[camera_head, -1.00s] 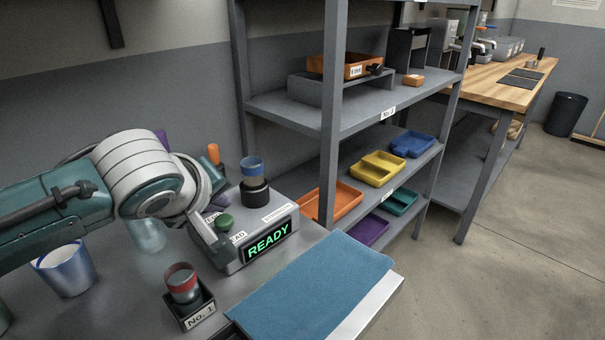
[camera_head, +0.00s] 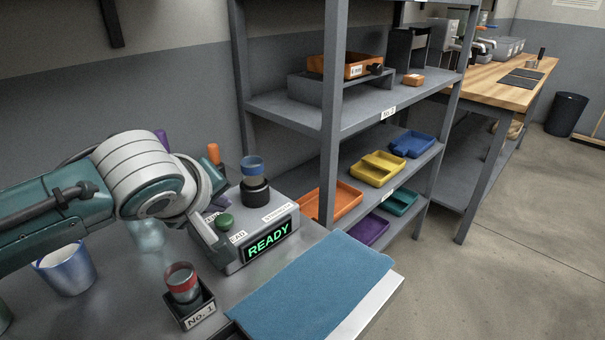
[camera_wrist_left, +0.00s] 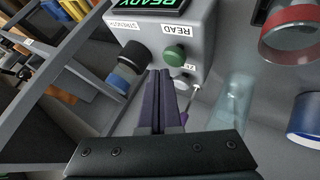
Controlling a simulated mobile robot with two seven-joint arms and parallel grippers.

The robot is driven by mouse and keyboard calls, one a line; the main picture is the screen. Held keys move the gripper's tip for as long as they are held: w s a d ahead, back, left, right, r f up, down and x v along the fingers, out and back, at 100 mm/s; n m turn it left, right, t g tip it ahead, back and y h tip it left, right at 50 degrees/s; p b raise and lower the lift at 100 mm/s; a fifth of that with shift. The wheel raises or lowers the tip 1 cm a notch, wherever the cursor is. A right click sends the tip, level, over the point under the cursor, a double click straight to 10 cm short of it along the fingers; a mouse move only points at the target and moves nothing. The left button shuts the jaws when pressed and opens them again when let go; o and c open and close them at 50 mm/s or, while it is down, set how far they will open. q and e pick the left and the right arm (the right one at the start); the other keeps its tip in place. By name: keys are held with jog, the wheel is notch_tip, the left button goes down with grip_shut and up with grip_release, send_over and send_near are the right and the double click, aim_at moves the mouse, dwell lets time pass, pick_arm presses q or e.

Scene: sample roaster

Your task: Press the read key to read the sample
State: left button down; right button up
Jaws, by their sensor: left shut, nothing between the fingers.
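The grey reader with a lit green READY display (camera_head: 268,242) stands on the bench. Its round green read key (camera_head: 224,222) sits on top by the READ label; the key also shows in the left wrist view (camera_wrist_left: 175,56). My left gripper (camera_head: 219,205) is shut and empty, mostly hidden behind its wrist in the head view. In the left wrist view its dark fingertips (camera_wrist_left: 160,73) are close beside the green key; I cannot tell if they touch it. A sample cup with a blue band (camera_head: 252,166) sits in the reader's black holder (camera_head: 255,191). My right gripper is out of view.
A red-banded cup (camera_head: 182,281) stands in the No. 1 stand (camera_head: 199,317). A blue-white cup (camera_head: 66,270), a clear cup (camera_head: 148,236) and a blue cloth (camera_head: 315,285) are nearby. A shelf rack (camera_head: 345,115) stands behind.

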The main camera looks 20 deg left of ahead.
aim_at(223, 223)
pick_arm(q)
jog(key=shift+f, duration=0.35)
jog(key=shift+f+b, duration=0.55)
jog(key=shift+f, duration=0.05)
dwell(0.5)
jog(key=shift+r, duration=0.1)
dwell(0.4)
jog(key=shift+r+p, duration=0.9)
jog(key=shift+p, duration=0.25)
notch_tip(223, 223, up, 5)
jog(key=p, duration=0.5)
jog(key=shift+r, duration=0.1)
